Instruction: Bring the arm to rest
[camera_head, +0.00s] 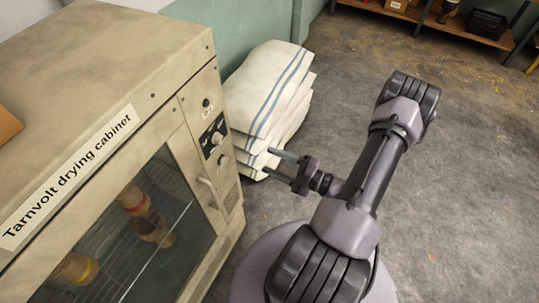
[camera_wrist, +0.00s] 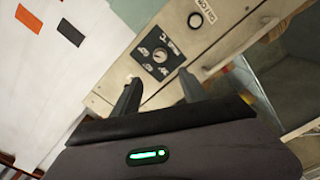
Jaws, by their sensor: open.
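My gripper (camera_head: 268,161) is open, and nothing shows between its two fingers. It points left, toward the control panel side of the drying cabinet (camera_head: 195,65), apart from it in the body camera view. In the wrist view my gripper (camera_wrist: 158,82) has its fingers spread in front of the panel's dial (camera_wrist: 160,55). My arm is folded and raised above the floor.
Goblet drums, one with a red band (camera_head: 136,204) and one with a yellow band (camera_head: 76,268), are behind the cabinet's glass door. Stacked white striped sacks (camera_head: 268,90) stand beside the cabinet. A shelf (camera_head: 470,27) stands at the back. Floor (camera_head: 460,190) right of my arm is clear.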

